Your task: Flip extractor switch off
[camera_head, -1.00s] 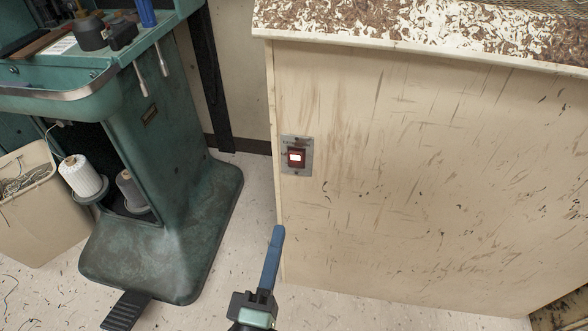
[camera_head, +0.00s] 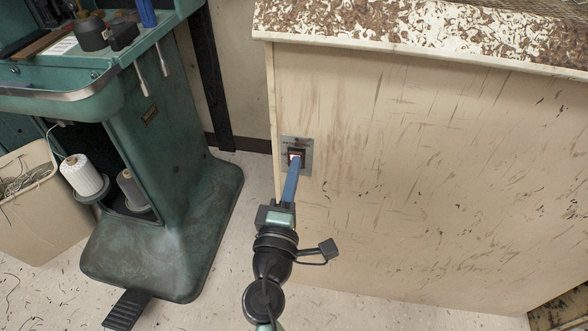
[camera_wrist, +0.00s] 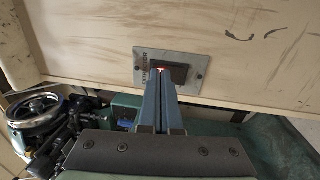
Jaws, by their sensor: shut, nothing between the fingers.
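The extractor switch is a dark rocker in a metal plate (camera_head: 306,158) on the left side of the beige cabinet front. A small part of the rocker (camera_head: 292,156) still glows orange-red beside my fingertip. In the wrist view the switch plate (camera_wrist: 198,74) and dark rocker (camera_wrist: 180,72) show just beyond my fingers, with a red glow at the rocker's left. My gripper (camera_head: 294,161) has its blue fingers shut and empty, with the tips at the switch. The wrist view shows the fingertips (camera_wrist: 161,76) over the rocker's left part; whether they touch it I cannot tell.
The beige cabinet (camera_head: 430,170) has a top littered with brown and white scraps (camera_head: 430,22). A green machine stand (camera_head: 165,200) with thread cones (camera_head: 84,176) and a pedal (camera_head: 126,310) stands at the left. A beige bin (camera_head: 35,225) is at the far left.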

